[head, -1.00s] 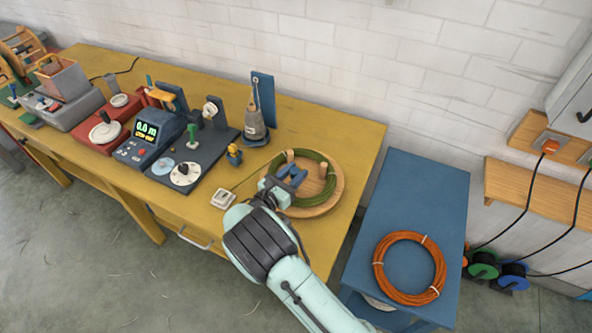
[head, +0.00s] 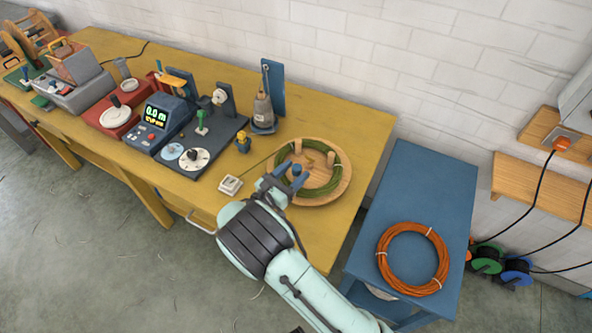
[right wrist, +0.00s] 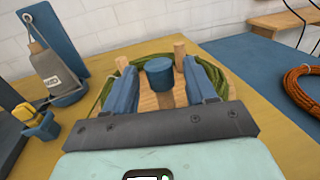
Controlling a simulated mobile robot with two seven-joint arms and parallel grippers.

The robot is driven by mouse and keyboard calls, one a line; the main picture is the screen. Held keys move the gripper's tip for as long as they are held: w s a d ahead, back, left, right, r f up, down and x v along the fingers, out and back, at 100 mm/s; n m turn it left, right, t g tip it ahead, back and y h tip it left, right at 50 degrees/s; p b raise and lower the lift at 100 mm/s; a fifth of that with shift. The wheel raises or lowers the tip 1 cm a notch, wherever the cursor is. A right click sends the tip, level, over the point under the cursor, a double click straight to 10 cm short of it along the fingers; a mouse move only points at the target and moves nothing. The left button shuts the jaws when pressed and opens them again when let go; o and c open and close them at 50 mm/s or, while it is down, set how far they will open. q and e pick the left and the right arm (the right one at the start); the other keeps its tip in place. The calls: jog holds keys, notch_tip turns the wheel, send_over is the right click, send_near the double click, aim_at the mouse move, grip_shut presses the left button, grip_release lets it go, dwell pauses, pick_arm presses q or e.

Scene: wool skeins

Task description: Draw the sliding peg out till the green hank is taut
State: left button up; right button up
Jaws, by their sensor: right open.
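The green hank (head: 339,181) lies as a loop on a round wooden board (head: 313,201) at the table's right end. Two wooden pegs (head: 330,158) stand up inside the loop. A blue-capped peg (head: 297,170), which looks like the sliding peg, stands at the board's near-left side. In the right wrist view the blue cap (right wrist: 159,73) sits between the fingers of my right gripper (right wrist: 163,85), with gaps at both sides. My right gripper (head: 283,181) is open. The peg's lower part is hidden. My left gripper is out of view.
A small white box (head: 230,185) and a yellow-and-blue item (head: 243,142) stand left of the board. A grey cone on a blue stand (head: 263,108) is behind. A blue side table (head: 415,205) with an orange coil (head: 412,286) is at right.

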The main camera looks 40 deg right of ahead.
jog(key=v, duration=1.2)
